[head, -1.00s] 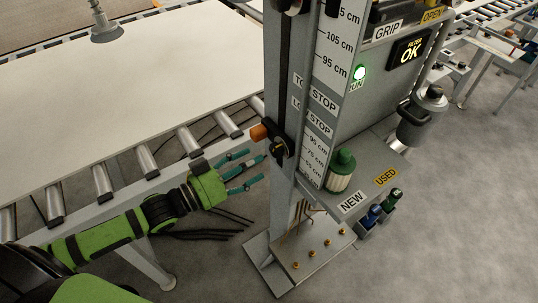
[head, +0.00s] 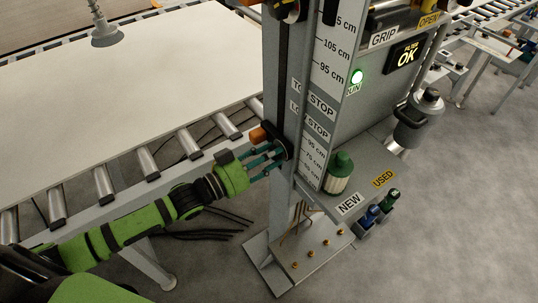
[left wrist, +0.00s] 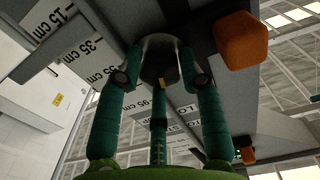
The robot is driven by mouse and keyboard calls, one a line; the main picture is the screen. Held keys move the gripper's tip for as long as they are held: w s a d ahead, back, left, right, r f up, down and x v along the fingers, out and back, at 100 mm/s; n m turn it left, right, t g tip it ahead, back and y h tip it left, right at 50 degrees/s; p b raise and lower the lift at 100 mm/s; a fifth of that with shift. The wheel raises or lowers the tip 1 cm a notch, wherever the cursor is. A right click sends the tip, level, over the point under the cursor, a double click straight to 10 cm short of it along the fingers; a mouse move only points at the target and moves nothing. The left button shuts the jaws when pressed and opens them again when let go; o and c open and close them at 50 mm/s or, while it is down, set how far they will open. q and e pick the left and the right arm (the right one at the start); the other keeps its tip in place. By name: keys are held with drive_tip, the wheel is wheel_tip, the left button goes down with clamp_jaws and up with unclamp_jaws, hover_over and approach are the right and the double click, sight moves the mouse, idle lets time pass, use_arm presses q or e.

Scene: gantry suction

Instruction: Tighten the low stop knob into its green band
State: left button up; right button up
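The low stop knob (left wrist: 158,62) is a dark round knob with a small yellow mark, on the low stop of the upright column. My left gripper (head: 276,156) has its teal fingers around the knob. In the left wrist view, the fingers of my left gripper (left wrist: 160,72) lean inward and their tips meet the knob's sides. In the head view the fingers hide most of the knob. An orange block (head: 258,135) of the low stop sticks out beside it; it also shows in the left wrist view (left wrist: 241,40). I cannot make out the green band. My right gripper is not in view.
The column carries a centimetre scale (head: 332,50) and a LOW STOP label (head: 309,118). A green-capped filter (head: 340,172) stands on the shelf to the right. A roller conveyor (head: 147,162) with a large pale panel (head: 120,85) lies at left.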

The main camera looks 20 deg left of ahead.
use_arm(q)
drive_tip(key=m, duration=0.5)
drive_tip(key=shift+f+p, duration=0.2)
drive_tip(key=shift+p, duration=0.1)
drive_tip(key=o, duration=1.1)
drive_tip(key=shift+o, duration=0.2)
drive_tip(key=shift+r, duration=0.1)
drive_tip(key=v, duration=1.2)
drive_tip(key=shift+w, duration=0.1)
